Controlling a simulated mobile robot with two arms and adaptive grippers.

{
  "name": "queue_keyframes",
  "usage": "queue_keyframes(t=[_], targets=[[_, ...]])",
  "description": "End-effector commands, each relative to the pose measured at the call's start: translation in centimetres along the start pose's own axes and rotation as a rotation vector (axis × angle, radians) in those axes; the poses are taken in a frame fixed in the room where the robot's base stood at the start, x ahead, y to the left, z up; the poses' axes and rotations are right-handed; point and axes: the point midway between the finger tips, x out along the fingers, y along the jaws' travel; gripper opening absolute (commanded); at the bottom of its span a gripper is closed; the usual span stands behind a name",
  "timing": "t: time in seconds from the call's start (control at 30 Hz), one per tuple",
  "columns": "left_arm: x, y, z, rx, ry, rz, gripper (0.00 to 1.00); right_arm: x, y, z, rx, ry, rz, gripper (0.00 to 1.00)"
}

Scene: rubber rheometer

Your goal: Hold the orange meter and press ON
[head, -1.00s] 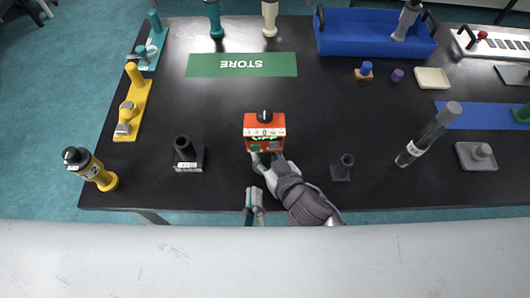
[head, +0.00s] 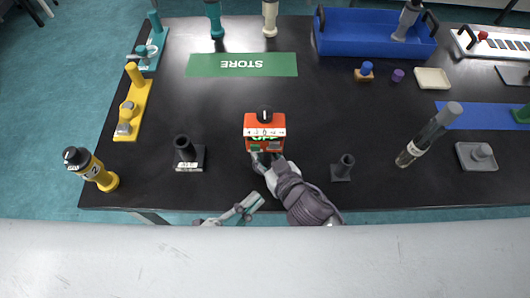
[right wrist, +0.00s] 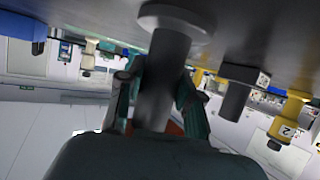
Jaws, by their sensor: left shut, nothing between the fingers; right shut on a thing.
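The orange meter (head: 264,132) stands upright near the front middle of the table, with a black knob on top, a white scale band and green marks below it. My right gripper (head: 264,160) is at its near side. In the right wrist view its fingers close around a dark grey post (right wrist: 165,75) with a round base, and a bit of orange (right wrist: 172,128) shows between them. The meter's ON marking is too small to read.
A black holder (head: 188,160) stands left of the meter, a smaller one (head: 343,168) right of it. A yellow-black bottle (head: 90,168) is at the left corner. The green STORE mat (head: 242,65) lies behind, and a blue tray (head: 375,45) at the back right.

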Motion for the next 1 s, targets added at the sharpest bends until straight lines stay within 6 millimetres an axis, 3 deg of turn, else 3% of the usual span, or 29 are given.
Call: queue_keyframes(t=[0.6,1.0], targets=[[5.2,-3.8,3.8,0.002,0.002,-0.001,0.0,0.0,0.0,0.0,0.0,0.0,0.0,0.0],[5.9,-4.3,4.3,0.0,0.001,-0.001,0.0,0.0,0.0,0.0,0.0,0.0,0.0,0.0]])
